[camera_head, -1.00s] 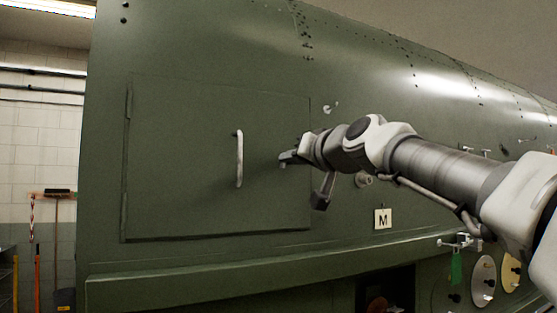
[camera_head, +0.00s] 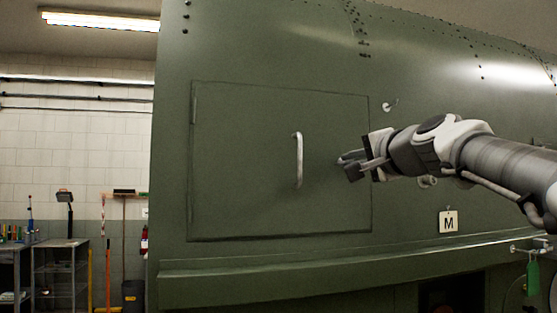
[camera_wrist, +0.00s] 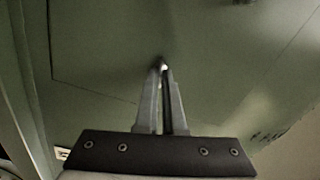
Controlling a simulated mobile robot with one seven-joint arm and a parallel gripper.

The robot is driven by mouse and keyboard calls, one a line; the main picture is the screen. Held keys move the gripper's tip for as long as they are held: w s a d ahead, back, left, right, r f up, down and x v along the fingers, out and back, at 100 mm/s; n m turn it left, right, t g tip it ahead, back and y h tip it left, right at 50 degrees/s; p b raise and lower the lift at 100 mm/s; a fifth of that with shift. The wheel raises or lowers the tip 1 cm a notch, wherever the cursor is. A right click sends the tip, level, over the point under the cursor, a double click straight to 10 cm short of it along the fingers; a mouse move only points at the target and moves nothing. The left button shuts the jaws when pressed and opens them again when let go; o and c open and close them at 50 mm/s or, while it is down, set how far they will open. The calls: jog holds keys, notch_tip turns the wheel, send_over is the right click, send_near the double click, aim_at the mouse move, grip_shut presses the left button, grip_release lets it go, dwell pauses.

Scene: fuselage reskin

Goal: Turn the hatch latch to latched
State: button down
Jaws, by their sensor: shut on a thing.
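The hatch (camera_head: 250,205) is a green rectangular panel in the green fuselage side, lying flush in its outline in the head view. A pale vertical handle (camera_head: 299,160) stands right of its middle. My gripper (camera_head: 347,163) is at the hatch's right part, right of the handle. In the wrist view my gripper (camera_wrist: 163,70) has its fingers close together, with a small bright bit between the tips against the green skin. This seems to be the latch (camera_wrist: 163,66), which is mostly hidden by the fingers, so its angle cannot be told.
A white M tag (camera_head: 448,222) is on the skin below my arm. A small fitting (camera_head: 389,106) sticks out above my gripper. A ledge (camera_head: 300,276) runs below the hatch. A shelf bench (camera_head: 60,262) and brooms stand at the far left.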

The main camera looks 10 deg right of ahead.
jog(key=shift+m, duration=1.5)
jog(key=shift+f, duration=0.1)
jog(key=c, duration=1)
grip_release()
jog(key=shift+s, duration=0.15)
jog(key=s, duration=0.5)
jog(key=s+b, duration=0.1)
jog(key=s, duration=1.1)
jog(key=shift+d+b, duration=0.3)
jog(key=shift+b, duration=0.05)
